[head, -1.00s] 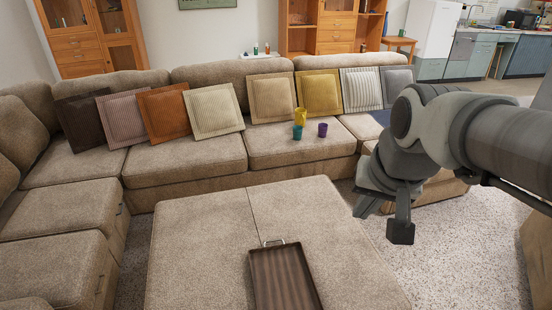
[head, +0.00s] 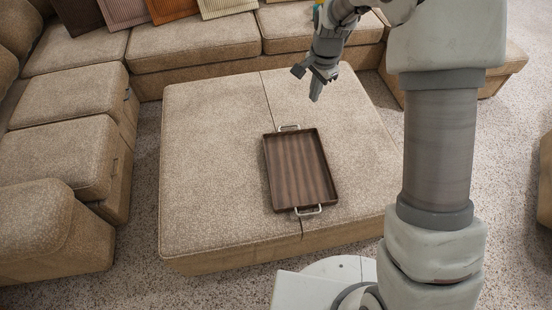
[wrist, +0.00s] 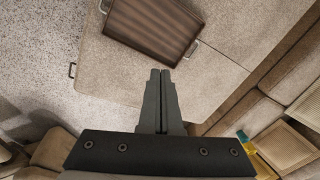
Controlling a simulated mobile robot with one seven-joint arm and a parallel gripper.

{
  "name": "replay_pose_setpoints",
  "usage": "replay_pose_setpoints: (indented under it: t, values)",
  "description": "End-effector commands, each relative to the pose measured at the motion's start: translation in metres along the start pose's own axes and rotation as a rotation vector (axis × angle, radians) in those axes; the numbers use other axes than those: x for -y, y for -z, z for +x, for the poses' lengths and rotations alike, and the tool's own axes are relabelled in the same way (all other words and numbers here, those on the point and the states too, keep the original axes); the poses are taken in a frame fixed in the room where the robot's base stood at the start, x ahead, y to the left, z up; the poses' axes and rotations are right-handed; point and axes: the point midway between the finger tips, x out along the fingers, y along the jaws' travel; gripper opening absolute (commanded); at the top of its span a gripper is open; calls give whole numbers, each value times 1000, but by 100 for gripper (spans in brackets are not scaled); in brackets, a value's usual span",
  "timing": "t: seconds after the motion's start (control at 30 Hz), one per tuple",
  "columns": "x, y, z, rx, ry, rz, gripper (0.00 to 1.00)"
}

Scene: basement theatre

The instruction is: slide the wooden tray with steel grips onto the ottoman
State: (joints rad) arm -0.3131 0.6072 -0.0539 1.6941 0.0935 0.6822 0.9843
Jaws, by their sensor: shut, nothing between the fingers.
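The wooden tray (head: 300,168) is dark brown with a raised rim and a steel grip at its far and near ends. It lies flat on top of the beige ottoman (head: 205,150), right of the ottoman's middle, with its near grip close to the front edge. The tray (wrist: 150,28) also shows at the top of the wrist view, partly cut off by the frame. My gripper (head: 315,92) is above the far part of the ottoman, beyond the tray's far grip and apart from it. In the wrist view my gripper (wrist: 160,75) is shut and empty.
A beige sectional sofa (head: 195,42) with several cushions wraps the ottoman's back and left. The ottoman's left half is bare. Speckled floor (head: 480,200) lies open at the right.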

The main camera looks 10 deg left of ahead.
Motion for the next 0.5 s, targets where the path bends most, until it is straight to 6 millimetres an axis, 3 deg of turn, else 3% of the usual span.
replay_pose_setpoints:
  t: [0.03, 0.27, 0.5]
  values:
    - [4, -5, 32, 9, -18, 24, 0]
    - [17, -26, 145, 29, -73, 155, 0]
    - [12, -54, 256, 32, -130, 276, 0]
